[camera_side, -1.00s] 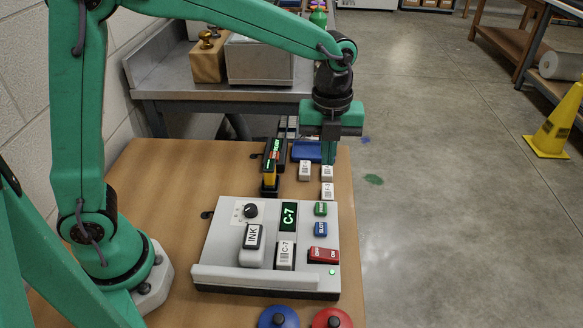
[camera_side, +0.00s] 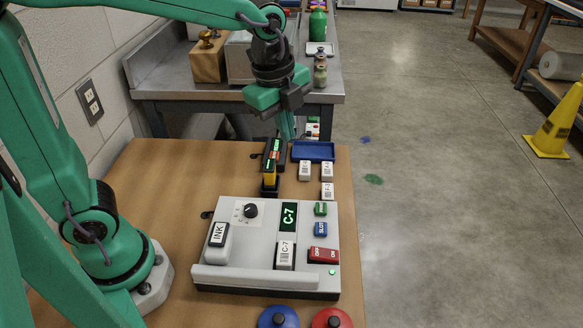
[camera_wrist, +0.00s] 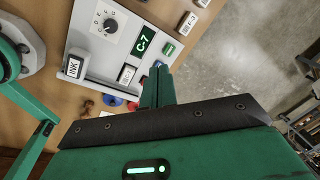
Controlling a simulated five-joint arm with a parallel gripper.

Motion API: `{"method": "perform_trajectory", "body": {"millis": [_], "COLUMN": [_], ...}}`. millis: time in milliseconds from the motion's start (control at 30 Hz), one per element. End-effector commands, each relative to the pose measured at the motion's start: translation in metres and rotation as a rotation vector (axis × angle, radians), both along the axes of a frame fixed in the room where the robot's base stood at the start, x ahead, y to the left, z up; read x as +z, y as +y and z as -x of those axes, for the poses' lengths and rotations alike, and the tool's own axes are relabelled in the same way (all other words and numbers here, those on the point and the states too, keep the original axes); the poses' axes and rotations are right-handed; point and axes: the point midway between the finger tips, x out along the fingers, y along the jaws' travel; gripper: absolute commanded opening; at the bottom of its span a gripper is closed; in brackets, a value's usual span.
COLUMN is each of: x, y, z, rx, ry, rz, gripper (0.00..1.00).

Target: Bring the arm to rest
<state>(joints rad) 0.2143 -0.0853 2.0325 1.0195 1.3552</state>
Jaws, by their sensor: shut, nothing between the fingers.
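My gripper (camera_side: 287,130) is shut and empty. It hangs raised above the back of the wooden table, behind the black holder with a yellow part (camera_side: 269,178). In the wrist view its green fingers (camera_wrist: 157,85) are together with nothing between them. My arm is bent up and back from its base at the left. The grey machine (camera_side: 215,262) on the table shows C-7 on its display (camera_side: 289,216). A white C-7 tag (camera_side: 285,256) sits in its slot. The white INK block (camera_side: 218,236) is at the machine's left.
Several white tags (camera_side: 327,190) lie in front of the blue tray (camera_side: 313,151). A red switch (camera_side: 323,256) and a lit green lamp (camera_side: 332,272) are on the machine. Blue (camera_side: 279,318) and red (camera_side: 332,319) round pieces are at the front. A metal bench (camera_side: 330,92) stands behind.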

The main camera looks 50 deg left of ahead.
Motion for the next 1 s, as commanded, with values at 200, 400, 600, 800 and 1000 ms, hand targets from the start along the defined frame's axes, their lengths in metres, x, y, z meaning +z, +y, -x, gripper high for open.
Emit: {"method": "perform_trajectory", "body": {"millis": [200,400,600,800,1000], "x": [0.015,0.022,0.023,0.02,0.015], "y": [0.024,0.042,0.058,0.069,0.076], "z": [0.031,0.059,0.087,0.112,0.126], "rx": [0.351,0.667,0.979,1.267,1.447], "ry": [-0.063,-0.115,-0.161,-0.2,-0.22], "rz": [0.078,0.166,0.27,0.382,0.462], "gripper": [0.0,0.0,0.0,0.0,0.0]}}
